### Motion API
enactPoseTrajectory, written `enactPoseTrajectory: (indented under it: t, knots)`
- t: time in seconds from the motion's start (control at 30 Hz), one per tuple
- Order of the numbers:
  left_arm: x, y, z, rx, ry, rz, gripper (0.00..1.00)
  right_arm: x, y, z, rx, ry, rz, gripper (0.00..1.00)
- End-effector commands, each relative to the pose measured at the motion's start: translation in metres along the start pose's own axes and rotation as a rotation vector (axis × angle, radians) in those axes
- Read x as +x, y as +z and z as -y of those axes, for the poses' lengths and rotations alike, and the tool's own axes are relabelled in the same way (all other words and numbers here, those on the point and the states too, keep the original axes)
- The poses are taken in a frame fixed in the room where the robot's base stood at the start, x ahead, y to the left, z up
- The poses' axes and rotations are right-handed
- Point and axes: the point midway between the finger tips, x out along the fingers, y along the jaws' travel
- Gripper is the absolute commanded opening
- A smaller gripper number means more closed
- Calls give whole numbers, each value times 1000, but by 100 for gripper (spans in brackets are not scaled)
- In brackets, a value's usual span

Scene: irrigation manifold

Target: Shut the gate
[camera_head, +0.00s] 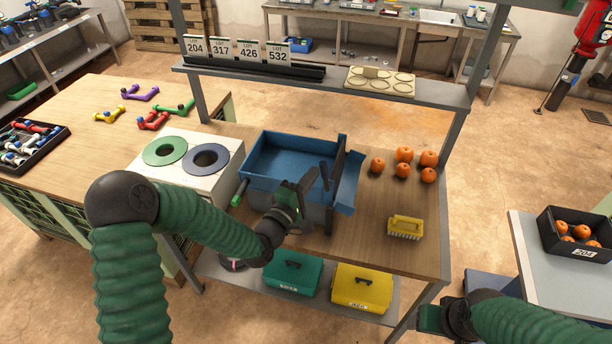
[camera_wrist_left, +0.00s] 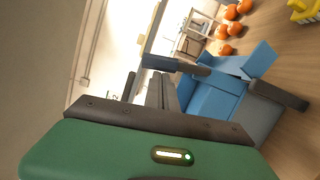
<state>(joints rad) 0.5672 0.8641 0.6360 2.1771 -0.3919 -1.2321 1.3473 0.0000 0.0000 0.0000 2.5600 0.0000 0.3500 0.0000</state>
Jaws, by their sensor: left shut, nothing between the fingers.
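A blue trough (camera_head: 275,152) stands on the wooden bench, with a blue chute (camera_head: 349,186) at its right end. A dark upright plate, which looks like the gate (camera_head: 338,168), stands between trough and chute. A dark lever-like piece (camera_head: 324,176) is close to it. My left gripper (camera_head: 307,184) is shut and empty in front of the trough, near this piece; I cannot tell whether they touch. In the left wrist view the blue chute (camera_wrist_left: 255,58) is beyond the fingers. My right gripper (camera_head: 432,318) is at the lower right, its fingers unclear.
Several oranges (camera_head: 404,155) and a yellow brush (camera_head: 405,227) lie right of the chute. A white box with two round openings (camera_head: 186,158) stands left of the trough. A shelf (camera_head: 430,92) spans the back.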

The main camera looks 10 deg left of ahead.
Motion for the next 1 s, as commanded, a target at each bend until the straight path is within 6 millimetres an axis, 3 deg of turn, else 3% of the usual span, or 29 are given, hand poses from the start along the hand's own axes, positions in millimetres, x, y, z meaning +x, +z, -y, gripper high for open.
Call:
enactPoseTrajectory:
  t: [0.4,1.0]
  knots:
    - [3,12,-4,46,-12,0,0,-3,-1,0,0,0,0,67]
    - [4,14,-4,45,-11,2,0,-3,-1,0,0,0,0,67]
